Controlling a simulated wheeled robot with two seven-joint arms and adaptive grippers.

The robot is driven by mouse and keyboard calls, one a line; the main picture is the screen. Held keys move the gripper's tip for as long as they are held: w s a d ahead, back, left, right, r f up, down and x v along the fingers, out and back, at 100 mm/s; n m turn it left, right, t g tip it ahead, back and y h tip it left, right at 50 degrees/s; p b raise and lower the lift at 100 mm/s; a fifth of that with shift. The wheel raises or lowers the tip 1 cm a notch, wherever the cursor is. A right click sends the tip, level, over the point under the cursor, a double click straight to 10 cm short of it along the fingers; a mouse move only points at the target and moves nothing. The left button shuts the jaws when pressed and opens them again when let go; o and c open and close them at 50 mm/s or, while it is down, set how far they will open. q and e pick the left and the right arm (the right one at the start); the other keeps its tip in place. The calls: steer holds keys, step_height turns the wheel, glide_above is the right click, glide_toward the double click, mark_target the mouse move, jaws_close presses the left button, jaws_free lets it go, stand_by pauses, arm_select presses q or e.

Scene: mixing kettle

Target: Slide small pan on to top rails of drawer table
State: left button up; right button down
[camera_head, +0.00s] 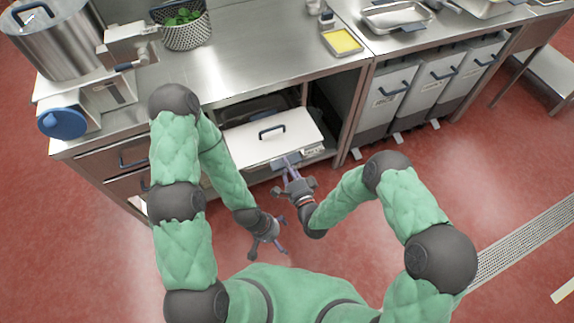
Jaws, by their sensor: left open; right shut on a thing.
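The small pan (258,144), a shallow rectangular pan under a pale flat lid with a dark handle, sits partly inside the open bay of the drawer table (265,63). Its front part sticks out of the bay. My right gripper (287,168) is shut at the pan's front edge, right of its middle, on what looks like a grey-blue tab or handle there. My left gripper (277,232) is open and empty, below and in front of the pan, apart from it. The rails are mostly hidden by the pan and the shadow in the bay.
Drawers (118,160) are left of the bay. White bins (385,98) stand under the counter to the right. On top are a large pot (62,45), a basket of greens (185,30) and a yellow-filled tray (342,41). The red floor in front is clear.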

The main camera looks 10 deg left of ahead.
mark_target(273, 135)
steer(key=shift+w+r, duration=0.2)
steer(key=shift+r, duration=0.05)
steer(key=shift+b+x, duration=0.55)
steer(key=shift+x, duration=1)
steer(key=shift+b+x, duration=1.35)
steer(key=shift+x, duration=1.6)
steer(key=shift+b+x, duration=0.8)
steer(key=shift+x, duration=0.7)
steer(key=shift+r, duration=0.1)
